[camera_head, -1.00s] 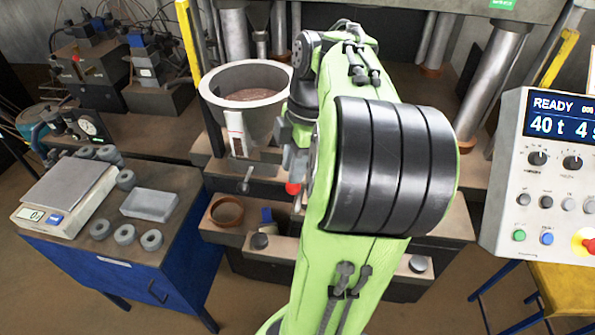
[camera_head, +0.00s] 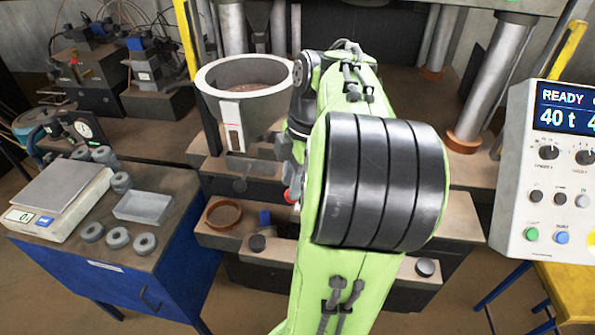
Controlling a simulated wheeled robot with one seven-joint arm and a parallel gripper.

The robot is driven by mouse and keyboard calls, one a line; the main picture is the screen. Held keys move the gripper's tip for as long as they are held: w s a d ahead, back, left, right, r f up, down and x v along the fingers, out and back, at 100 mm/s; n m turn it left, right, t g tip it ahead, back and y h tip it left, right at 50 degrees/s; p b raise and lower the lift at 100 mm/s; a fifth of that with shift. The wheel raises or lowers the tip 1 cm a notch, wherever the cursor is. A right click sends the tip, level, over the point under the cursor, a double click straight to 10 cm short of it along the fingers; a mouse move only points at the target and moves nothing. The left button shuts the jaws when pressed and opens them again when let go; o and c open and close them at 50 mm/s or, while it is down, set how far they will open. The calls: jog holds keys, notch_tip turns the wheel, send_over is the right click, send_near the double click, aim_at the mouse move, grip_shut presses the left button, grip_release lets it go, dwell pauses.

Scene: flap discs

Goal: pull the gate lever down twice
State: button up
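The grey hopper (camera_head: 245,98) stands left of my arm, with brown material inside and a pale front plate (camera_head: 230,113) with a brownish slot. A red tip (camera_head: 289,195) shows at the left edge of my arm, right of the hopper's lower part. It may be the gate lever's end, but I cannot tell. My gripper's fingers are hidden behind my green arm and its black ribbed cover, so their opening and any contact are not visible.
A blue cabinet (camera_head: 170,275) at left carries a scale (camera_head: 62,200), a grey tray (camera_head: 143,206) and several grey rings. A control panel (camera_head: 550,180) reading READY stands at right. Steel press columns (camera_head: 490,85) rise behind. A brown ring (camera_head: 223,213) lies on the front ledge.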

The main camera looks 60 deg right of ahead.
jog(key=shift+w+f+b, duration=0.1)
jog(key=shift+f+b, duration=1.75)
jog(key=shift+f, duration=0.35)
notch_tip(320, 180, up, 10)
jog(key=p, duration=1)
jog(key=shift+r, duration=0.15)
